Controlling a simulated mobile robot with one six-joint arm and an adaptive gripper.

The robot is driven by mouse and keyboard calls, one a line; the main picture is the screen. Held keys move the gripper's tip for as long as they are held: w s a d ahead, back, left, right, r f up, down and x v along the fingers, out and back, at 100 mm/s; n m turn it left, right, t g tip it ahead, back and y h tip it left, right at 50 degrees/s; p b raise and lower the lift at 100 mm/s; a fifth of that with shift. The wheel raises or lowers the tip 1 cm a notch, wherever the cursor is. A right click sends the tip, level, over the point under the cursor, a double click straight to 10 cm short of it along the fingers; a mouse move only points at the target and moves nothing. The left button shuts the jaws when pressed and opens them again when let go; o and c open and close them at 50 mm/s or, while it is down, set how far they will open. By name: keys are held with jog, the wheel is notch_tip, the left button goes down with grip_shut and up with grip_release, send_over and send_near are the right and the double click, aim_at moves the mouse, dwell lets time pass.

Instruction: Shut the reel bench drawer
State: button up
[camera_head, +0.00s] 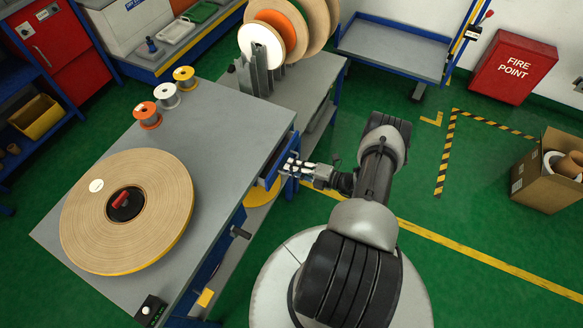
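The reel bench (229,118) has a grey top and blue sides. Its blue drawer (271,172) shows at the bench's right side, near the far corner, standing a little out from under the top. Little of its inside shows. My gripper (290,166) reaches in from the right and is at the drawer's outer end. I cannot tell whether it touches the drawer front, and its fingers are too small to tell open from shut. My gripper and wrist hide part of the drawer front.
A large tan tape reel (165,208) lies on the bench, with small spools (167,94) behind it. A rack of upright reels (283,35) stands on a lower grey bench behind. A cardboard box (540,190) is on the right. Green floor between is clear.

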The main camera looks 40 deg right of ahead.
jog(key=shift+w+a+f, duration=0.1)
jog(key=shift+w+a, duration=0.1)
jog(key=shift+w, duration=0.3)
grip_shut()
dwell(0.3)
